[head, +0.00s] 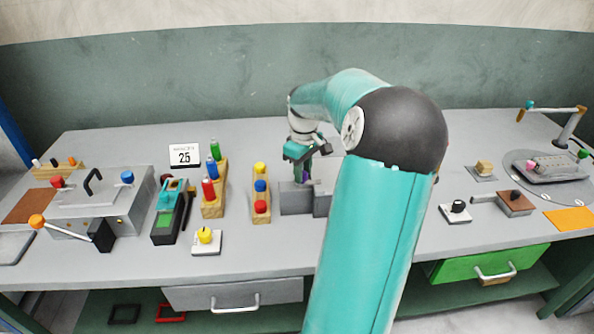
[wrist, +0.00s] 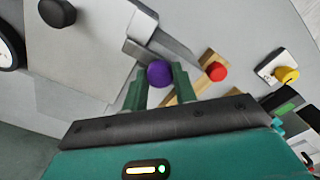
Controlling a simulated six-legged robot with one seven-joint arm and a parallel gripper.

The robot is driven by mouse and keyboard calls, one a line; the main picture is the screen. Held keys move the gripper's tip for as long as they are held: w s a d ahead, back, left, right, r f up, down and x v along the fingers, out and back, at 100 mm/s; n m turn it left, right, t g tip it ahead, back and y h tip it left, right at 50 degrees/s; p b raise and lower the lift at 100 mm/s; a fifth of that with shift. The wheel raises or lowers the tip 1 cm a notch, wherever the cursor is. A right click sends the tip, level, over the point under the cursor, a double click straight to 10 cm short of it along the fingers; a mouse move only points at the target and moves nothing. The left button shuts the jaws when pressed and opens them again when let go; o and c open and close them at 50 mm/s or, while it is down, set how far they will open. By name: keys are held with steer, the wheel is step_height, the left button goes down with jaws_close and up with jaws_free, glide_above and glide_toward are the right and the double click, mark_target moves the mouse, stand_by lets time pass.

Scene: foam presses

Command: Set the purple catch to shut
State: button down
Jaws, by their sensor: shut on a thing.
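The purple catch (wrist: 160,74) shows in the wrist view as a round knob between the two green fingertips of my gripper (wrist: 159,84). My gripper is shut on it. In the head view my gripper (head: 303,172) points down over a grey block (head: 291,201), and a sliver of purple (head: 307,175) shows between its fingers. In the wrist view a grey bar lies just beyond the knob, beside a grey box. The catch's lower part is hidden, and I cannot tell its setting.
Left of my gripper are a wooden block with yellow, blue and red knobs (head: 261,197) and a rack of coloured bottles (head: 213,190). A yellow knob on a white plate (head: 206,238) stands in front. My arm hides the bench to the right of the grey block.

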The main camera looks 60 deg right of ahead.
mark_target(304, 173)
steer(key=shift+s+d, duration=0.15)
steer(key=shift+d, duration=0.05)
steer(key=c, duration=1.1)
jaws_free()
steer(key=shift+s+r, duration=0.1)
steer(key=shift+r, duration=0.35)
step_height(304, 173, up, 13)
steer(key=shift+a, duration=0.15)
